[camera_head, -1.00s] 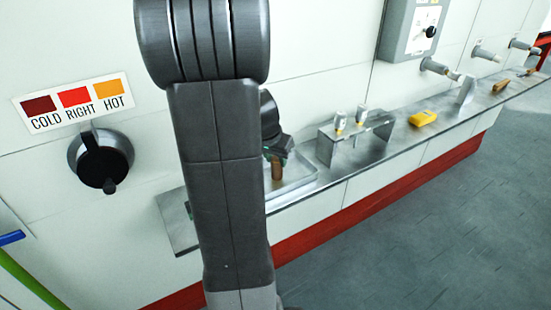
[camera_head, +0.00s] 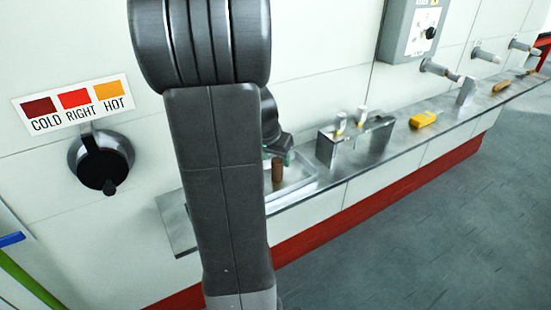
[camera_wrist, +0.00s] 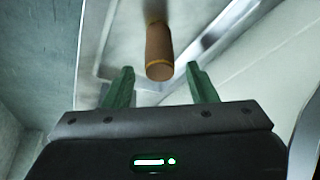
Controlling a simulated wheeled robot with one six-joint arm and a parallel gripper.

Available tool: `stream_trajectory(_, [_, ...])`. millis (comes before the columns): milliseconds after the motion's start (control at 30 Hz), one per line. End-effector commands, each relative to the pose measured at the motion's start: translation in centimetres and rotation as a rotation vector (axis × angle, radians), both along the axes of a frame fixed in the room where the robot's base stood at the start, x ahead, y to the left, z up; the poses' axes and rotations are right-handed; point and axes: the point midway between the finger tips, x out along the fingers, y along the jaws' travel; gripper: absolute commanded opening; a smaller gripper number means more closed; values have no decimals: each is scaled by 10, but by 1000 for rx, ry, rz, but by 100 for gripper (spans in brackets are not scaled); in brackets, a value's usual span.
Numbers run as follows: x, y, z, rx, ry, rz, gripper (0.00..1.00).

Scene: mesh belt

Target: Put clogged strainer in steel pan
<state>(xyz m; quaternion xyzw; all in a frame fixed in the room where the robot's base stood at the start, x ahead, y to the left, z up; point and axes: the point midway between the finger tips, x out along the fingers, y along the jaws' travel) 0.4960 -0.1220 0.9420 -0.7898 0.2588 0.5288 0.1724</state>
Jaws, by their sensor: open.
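The strainer, a brown cylinder with thin lighter bands (camera_head: 278,178), stands in the shallow steel pan (camera_head: 303,187) on the wall ledge. My arm hides the left part of the pan. In the wrist view the strainer (camera_wrist: 158,48) is beyond the fingertips, with the pan's floor (camera_wrist: 112,40) around it. My gripper (camera_wrist: 158,74) is open, its two green fingers apart and nothing held between them. In the head view my gripper (camera_head: 279,152) is just above the strainer, partly hidden by my arm.
A steel stand with two small white-topped items (camera_head: 356,135) is right of the pan. A yellow object (camera_head: 423,119) and an upright metal plate (camera_head: 467,91) sit farther along the ledge. A black knob (camera_head: 101,162) and several pipe stubs are on the wall.

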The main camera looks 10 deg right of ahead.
Motion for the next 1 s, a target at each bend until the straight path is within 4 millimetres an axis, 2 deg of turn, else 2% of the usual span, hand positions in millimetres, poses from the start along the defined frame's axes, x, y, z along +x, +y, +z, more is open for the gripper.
stream_trajectory(300, [-19, 15, 63, 1, -7, 2, 52])
stream_trajectory(500, [-30, 22, 90, 1, -3, 1, 52])
stream_trajectory(667, [-33, 25, 99, 1, -1, 1, 52])
stream_trajectory(1000, [-33, 25, 101, 1, 0, 1, 52])
